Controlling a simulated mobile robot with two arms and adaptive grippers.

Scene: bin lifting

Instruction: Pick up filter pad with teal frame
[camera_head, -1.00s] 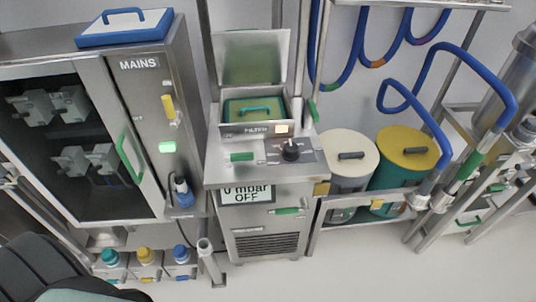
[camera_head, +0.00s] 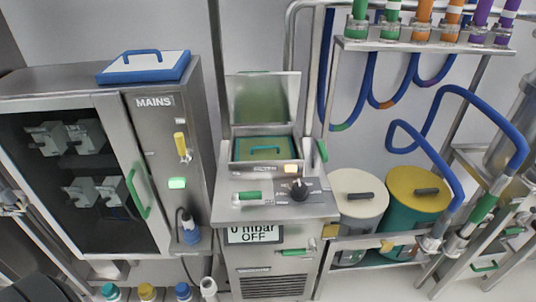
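The filter pad with teal frame (camera_head: 262,155) lies in the open filter compartment on top of the steel vacuum unit (camera_head: 229,206). It shows a teal handle across its middle. The compartment's lid (camera_head: 264,104) stands raised behind it. A second pad with a blue frame and blue handle (camera_head: 143,66) lies on top of the cabinet at the left. Neither of my grippers shows in the head view.
A steel cabinet marked MAINS (camera_head: 154,129) stands left. Right of the vacuum unit are a cream-lidded bin (camera_head: 350,207) and a yellow-lidded teal bin (camera_head: 403,214). Blue hoses hang from a rack (camera_head: 425,47). Several bottles with coloured caps stand low at the left.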

